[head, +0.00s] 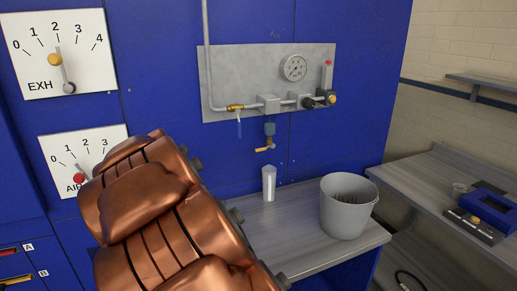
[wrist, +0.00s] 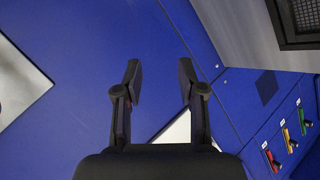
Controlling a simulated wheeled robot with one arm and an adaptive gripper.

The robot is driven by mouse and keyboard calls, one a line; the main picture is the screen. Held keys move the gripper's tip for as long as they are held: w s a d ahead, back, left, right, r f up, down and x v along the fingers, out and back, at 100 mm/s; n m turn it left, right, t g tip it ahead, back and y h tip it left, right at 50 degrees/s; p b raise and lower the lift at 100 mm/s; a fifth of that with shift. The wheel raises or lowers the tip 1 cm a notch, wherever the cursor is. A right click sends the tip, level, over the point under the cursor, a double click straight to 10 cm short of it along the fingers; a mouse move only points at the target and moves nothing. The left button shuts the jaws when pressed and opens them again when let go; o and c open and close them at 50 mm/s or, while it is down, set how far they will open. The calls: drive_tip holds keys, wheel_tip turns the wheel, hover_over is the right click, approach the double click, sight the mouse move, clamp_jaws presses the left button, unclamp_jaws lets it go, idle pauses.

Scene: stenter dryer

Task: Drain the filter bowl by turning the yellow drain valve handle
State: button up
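The yellow drain valve handle (head: 264,149) sticks out to the left below the small dark filter bowl (head: 269,129), under the pipework on a grey plate. In the head view my copper-coloured arm fills the lower left and my gripper is out of sight. In the wrist view my gripper (wrist: 161,85) is open, its two dark fingers apart with nothing between them, facing a blue panel. The valve and bowl do not show in the wrist view.
A grey bucket (head: 348,207) stands on the metal bench (head: 310,245), right of the cup. A gauge (head: 293,67) and pipe fittings sit above the bowl. The EXH dial (head: 64,62) is at the left. Coloured levers (wrist: 287,139) show at right in the wrist view.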

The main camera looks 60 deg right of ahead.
drive_tip(key=s+d+r+g+h, duration=0.1)
drive_tip(key=d+h, duration=0.1)
drive_tip(key=d, duration=0.3)
drive_tip(key=s+d+r+g+h, duration=0.1)
drive_tip(key=s+d+r+h, duration=0.1)
drive_tip(key=d, duration=0.3)
drive_tip(key=g+h+p, duration=0.1)
drive_tip(key=g+h, duration=0.1)
drive_tip(key=h, duration=0.1)
approach(258, 151)
drive_tip(key=d, duration=0.3)
drive_tip(key=shift+n, duration=0.4)
drive_tip(key=shift+w+p+x, duration=0.2)
drive_tip(key=shift+p+x, duration=0.05)
drive_tip(key=shift+x, duration=1.75)
drive_tip(key=shift+w+p+x, duration=0.15)
drive_tip(key=shift+p+x, duration=0.1)
drive_tip(key=shift+x, duration=1.7)
drive_tip(key=shift+a+f, duration=0.1)
drive_tip(key=shift+f, duration=0.1)
drive_tip(key=shift+c, duration=0.2)
clamp_jaws()
